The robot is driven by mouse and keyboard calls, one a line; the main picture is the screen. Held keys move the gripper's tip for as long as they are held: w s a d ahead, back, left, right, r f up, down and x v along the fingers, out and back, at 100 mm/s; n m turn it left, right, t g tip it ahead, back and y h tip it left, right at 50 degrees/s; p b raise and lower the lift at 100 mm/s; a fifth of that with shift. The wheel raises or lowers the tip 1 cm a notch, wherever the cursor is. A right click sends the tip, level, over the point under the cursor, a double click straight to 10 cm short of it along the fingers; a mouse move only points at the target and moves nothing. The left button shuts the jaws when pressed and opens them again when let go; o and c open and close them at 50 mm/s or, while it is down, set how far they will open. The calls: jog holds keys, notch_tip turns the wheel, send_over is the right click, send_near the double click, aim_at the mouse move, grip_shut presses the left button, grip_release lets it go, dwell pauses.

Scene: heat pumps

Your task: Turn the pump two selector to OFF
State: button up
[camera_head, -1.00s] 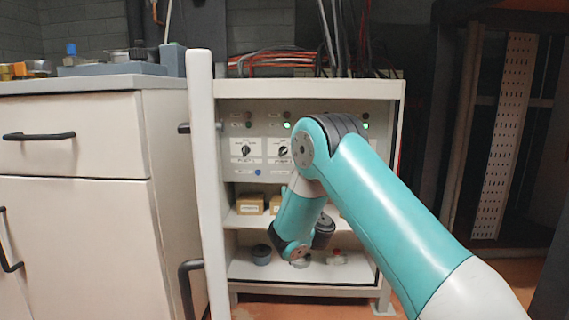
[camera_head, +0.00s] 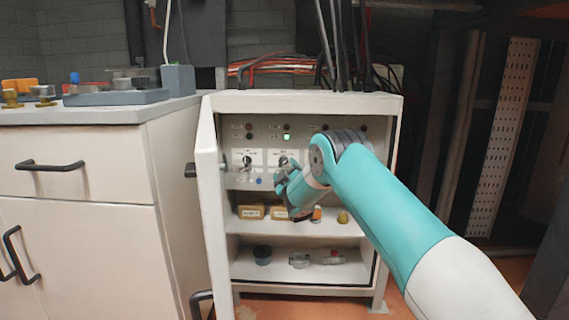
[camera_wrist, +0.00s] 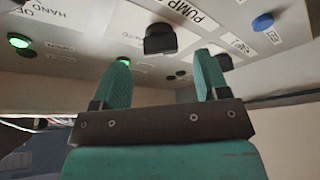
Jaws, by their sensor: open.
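The control panel (camera_head: 262,165) is inside the open cabinet, with a row of selectors. The leftmost selector (camera_head: 247,161) and the second selector (camera_head: 284,160) show as dark knobs on white plates; my arm hides the panel further right. My gripper (camera_head: 283,182) is just below and in front of the second selector. In the wrist view, my gripper (camera_wrist: 162,72) is open, with a black selector knob (camera_wrist: 160,38) beyond and between its fingertips, apparently not touched. A "PUMP" label (camera_wrist: 193,12) is beside it, its number cut off. Nearby labels read HAND and AUTO.
The cabinet door (camera_head: 212,200) stands open on the left, near a drawer unit (camera_head: 80,165). Small boxes (camera_head: 251,212) sit on the shelf below the panel. A green lamp (camera_head: 287,137) is lit above the second selector. A blue button (camera_wrist: 262,22) is near the knob.

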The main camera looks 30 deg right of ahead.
aim_at(284, 164)
jog(key=shift+b+x, duration=0.35)
jog(key=shift+x, duration=1.3)
jog(key=c, duration=0.9)
